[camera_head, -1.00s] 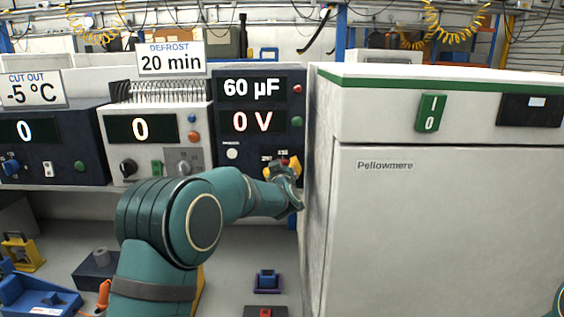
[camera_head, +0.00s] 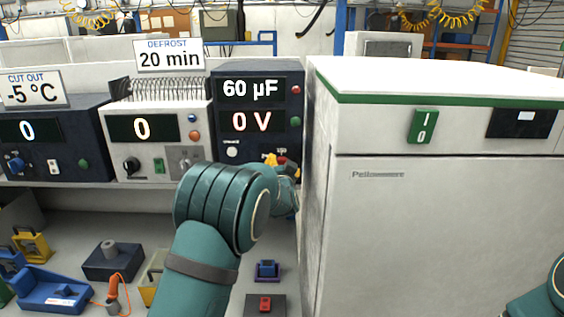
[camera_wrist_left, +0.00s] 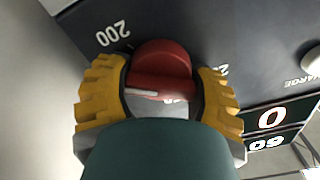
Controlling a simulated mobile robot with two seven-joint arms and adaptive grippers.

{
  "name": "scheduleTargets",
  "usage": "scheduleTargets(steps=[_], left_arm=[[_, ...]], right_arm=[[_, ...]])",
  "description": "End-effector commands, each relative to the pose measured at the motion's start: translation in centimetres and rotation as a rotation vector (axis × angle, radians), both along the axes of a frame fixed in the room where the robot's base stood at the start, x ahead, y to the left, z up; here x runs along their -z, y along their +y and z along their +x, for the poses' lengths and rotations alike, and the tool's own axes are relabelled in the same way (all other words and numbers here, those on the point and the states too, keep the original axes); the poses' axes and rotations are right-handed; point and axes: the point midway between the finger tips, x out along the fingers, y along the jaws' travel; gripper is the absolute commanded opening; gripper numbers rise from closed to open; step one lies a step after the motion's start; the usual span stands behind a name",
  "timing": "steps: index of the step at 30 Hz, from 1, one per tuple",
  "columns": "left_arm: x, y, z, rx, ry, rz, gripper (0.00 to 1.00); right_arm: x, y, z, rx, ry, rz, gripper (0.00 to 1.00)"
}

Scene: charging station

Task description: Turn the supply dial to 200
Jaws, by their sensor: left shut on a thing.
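The supply dial is a red knob (camera_wrist_left: 160,70) on the dark supply panel. It shows small and partly covered in the head view (camera_head: 282,160). My left gripper (camera_wrist_left: 157,95) is shut on it, with a yellow finger on each side. A white pointer line on the knob's bar points left in the left wrist view, at the left finger, below the printed 200 (camera_wrist_left: 112,33) and apart from its tick. Other scale numbers are partly hidden by the knob and right finger. The supply (camera_head: 222,150) displays 60 µF and 0 V. My right gripper is out of view.
A white Pellowmere cabinet (camera_head: 400,230) stands close to the right of the dial. A white defrost unit (camera_head: 118,163) and a dark cut-out unit (camera_head: 80,125) stand to the left. A charge button (camera_head: 232,152) sits left of the dial.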

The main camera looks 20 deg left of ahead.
Motion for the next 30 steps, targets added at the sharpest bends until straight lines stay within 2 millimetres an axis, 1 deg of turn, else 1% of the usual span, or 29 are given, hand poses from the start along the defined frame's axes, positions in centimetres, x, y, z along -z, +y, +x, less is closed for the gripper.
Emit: scheduleTargets(steps=[1, 3, 9, 15, 21, 30], left_arm=[[0.2, -0.1, 0.0, 0.002, 0.02, 0.044, 0.23], [0.2, -0.2, 0.0, 0.002, 0.038, 0.107, 0.23], [0.3, -0.2, 0.0, 0.001, 0.085, 0.27, 0.23], [0.4, -0.2, 0.0, 0.002, 0.121, 0.395, 0.23], [0.5, -0.2, 0.0, 0.002, 0.144, 0.475, 0.23], [0.5, -0.2, 0.0, 0.002, 0.157, 0.517, 0.23]], right_arm=[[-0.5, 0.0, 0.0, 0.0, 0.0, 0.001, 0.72], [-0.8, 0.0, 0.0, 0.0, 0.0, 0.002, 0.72], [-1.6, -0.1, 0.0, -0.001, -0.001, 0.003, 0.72], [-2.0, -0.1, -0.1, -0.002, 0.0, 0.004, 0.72], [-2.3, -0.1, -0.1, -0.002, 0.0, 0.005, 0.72], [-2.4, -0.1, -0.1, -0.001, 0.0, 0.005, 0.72]])
